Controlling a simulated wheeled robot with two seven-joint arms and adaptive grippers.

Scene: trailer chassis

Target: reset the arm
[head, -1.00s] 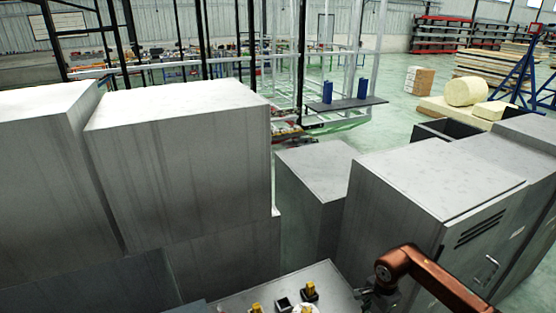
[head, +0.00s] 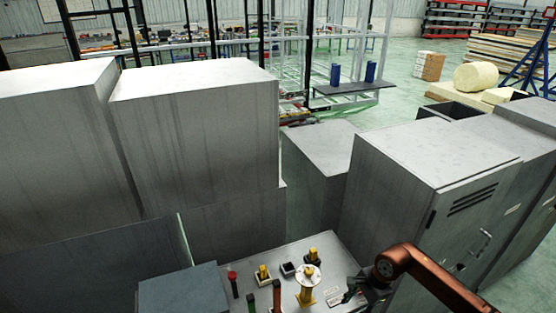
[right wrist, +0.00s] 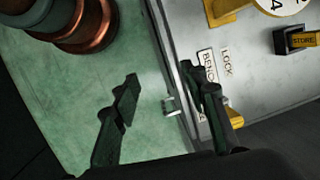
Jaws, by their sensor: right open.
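My right arm (head: 420,268) is orange-brown and comes in from the lower right in the head view. Its dark gripper (head: 352,290) is at the right edge of a grey panel top. One finger is over the green floor, the other over the panel edge by the LOCK and BENCH labels. I cannot tell whether that finger touches the panel. My left arm and gripper are not in view.
The grey panel (head: 330,268) holds a white dial on a yellow post (head: 307,283), yellow blocks in black holders (head: 263,273), and a red-topped post (head: 233,283). Large grey cabinets (head: 195,130) stand behind and left, another (head: 410,185) at right. Green floor (head: 410,100) is open beyond.

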